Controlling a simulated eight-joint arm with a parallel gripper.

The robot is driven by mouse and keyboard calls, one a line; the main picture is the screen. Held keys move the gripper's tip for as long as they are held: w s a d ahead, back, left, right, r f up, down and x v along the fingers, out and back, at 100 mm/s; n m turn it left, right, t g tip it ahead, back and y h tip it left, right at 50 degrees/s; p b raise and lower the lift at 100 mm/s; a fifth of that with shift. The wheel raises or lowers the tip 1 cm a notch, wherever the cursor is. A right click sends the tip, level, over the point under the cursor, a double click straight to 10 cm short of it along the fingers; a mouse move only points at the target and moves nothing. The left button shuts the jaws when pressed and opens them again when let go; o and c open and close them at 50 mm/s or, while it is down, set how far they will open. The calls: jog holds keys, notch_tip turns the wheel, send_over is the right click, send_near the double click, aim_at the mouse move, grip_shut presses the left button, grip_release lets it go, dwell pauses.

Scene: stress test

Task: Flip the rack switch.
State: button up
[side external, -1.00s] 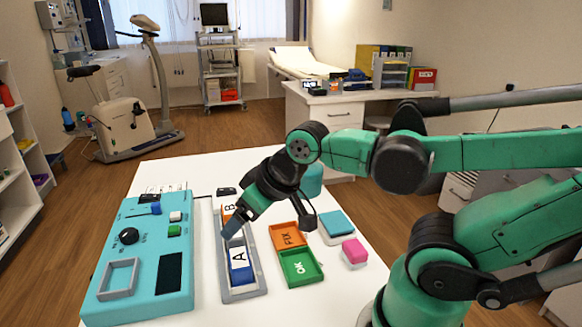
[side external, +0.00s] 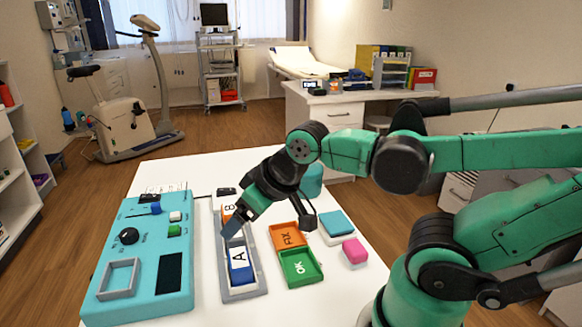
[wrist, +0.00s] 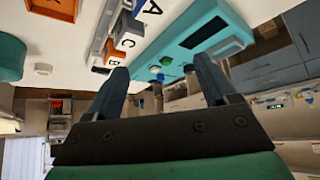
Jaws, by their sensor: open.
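A teal control panel (side external: 205,297) lies on the left of the white table, reaching from near edge to back. No part is labelled as the rack switch; a blue lever (side external: 155,208) stands near the panel's back. In the wrist view the open fingers (wrist: 160,85) frame the panel's small controls (wrist: 157,72), with nothing held.
The grey rack (side external: 258,290) holds lettered blocks, including the blue-and-white A block (side external: 240,263). An orange tray (side external: 288,236), a green tray (side external: 300,267), a pink block (side external: 354,251) and a teal-topped block (side external: 337,222) sit to its right. Table is clear at front right.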

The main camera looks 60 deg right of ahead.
dwell(0.3)
jog(key=shift+w+d+r, duration=0.1)
jog(key=shift+w, duration=0.05)
jog(key=c, duration=0.6)
jog(key=shift+w+d+r+m+h, duration=0.25)
jog(key=shift+w+d+m, duration=0.15)
jog(key=shift+w, duration=0.1)
jog(key=shift+w+d+r+m+h, duration=0.15)
jog(key=shift+w+d+r+m, duration=0.15)
jog(key=shift+w, duration=0.2)
grip_shut()
jog(key=w+d+m+h, duration=0.4)
jog(key=w+d+m, duration=0.4)
jog(key=w+d, duration=0.3)
jog(key=shift+w+d+h, duration=0.3)
jog(key=shift+w+h, duration=0.1)
jog(key=shift+w, duration=0.4)
